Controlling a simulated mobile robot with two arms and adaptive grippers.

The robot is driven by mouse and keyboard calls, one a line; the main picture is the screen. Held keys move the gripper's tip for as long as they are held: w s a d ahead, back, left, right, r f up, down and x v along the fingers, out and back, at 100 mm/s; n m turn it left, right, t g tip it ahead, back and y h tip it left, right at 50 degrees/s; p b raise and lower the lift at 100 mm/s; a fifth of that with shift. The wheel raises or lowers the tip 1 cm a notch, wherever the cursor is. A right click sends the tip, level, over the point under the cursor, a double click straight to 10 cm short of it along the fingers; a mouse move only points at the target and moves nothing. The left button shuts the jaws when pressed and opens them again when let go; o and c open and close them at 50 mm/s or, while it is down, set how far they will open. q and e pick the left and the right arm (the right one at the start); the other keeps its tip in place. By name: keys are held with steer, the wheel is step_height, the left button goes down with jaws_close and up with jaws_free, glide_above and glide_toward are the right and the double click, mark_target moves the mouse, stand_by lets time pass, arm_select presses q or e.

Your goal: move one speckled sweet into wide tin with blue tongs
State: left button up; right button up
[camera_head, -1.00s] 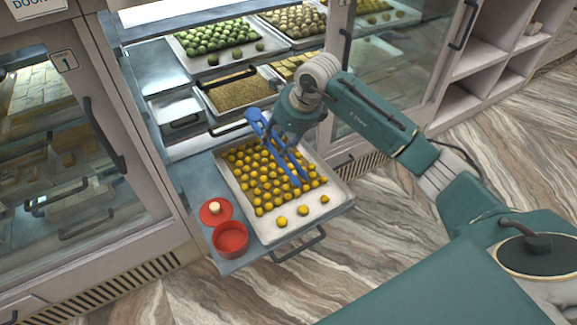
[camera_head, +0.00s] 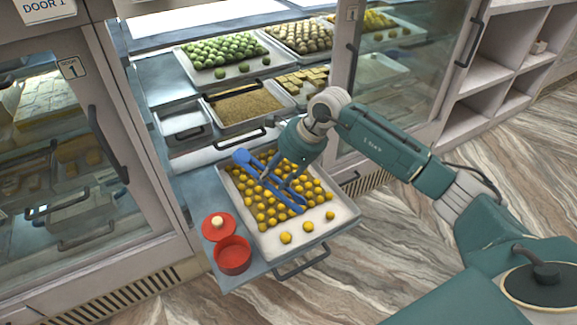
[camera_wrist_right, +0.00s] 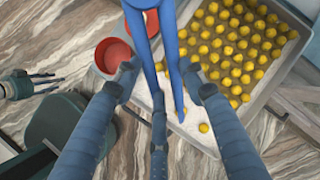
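The blue tongs (camera_head: 258,178) slant over the tray of round yellow sweets (camera_head: 265,215), their handle end at the upper left and their tips low near the front rows. My right gripper (camera_head: 274,182) holds the tongs; in the right wrist view its fingertips (camera_wrist_right: 160,76) press both sides of the tongs (camera_wrist_right: 141,22). A yellow spot shows by one tip, but I cannot tell whether a sweet is between the tips. Speckles are too small to make out. The open wide red tin (camera_head: 232,262) stands left of the tray. My left gripper (camera_wrist_right: 38,84) shows small in the wrist view, its opening unclear.
A red lid (camera_head: 218,228) with a pale knob lies behind the tin. The sweets' white tray (camera_head: 345,214) rests on a pulled-out shelf with a handle. Behind it, the cabinet shelves hold more trays, with green sweets (camera_head: 220,55) among them. Glass doors flank the opening.

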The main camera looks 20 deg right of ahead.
steer(key=s+a+r+n+g+h, duration=0.1)
steer(key=s+r+n+g, duration=0.3)
steer(key=s+n, duration=0.3)
steer(key=s+a+r+n+g+h, duration=0.1)
steer(key=s+r+n+g, duration=0.4)
steer(key=n, duration=1)
step_height(320, 180, up, 2)
steer(key=s+a, duration=0.1)
steer(key=s, duration=0.1)
steer(key=shift+s+r, duration=0.2)
steer(key=shift+s, duration=0.2)
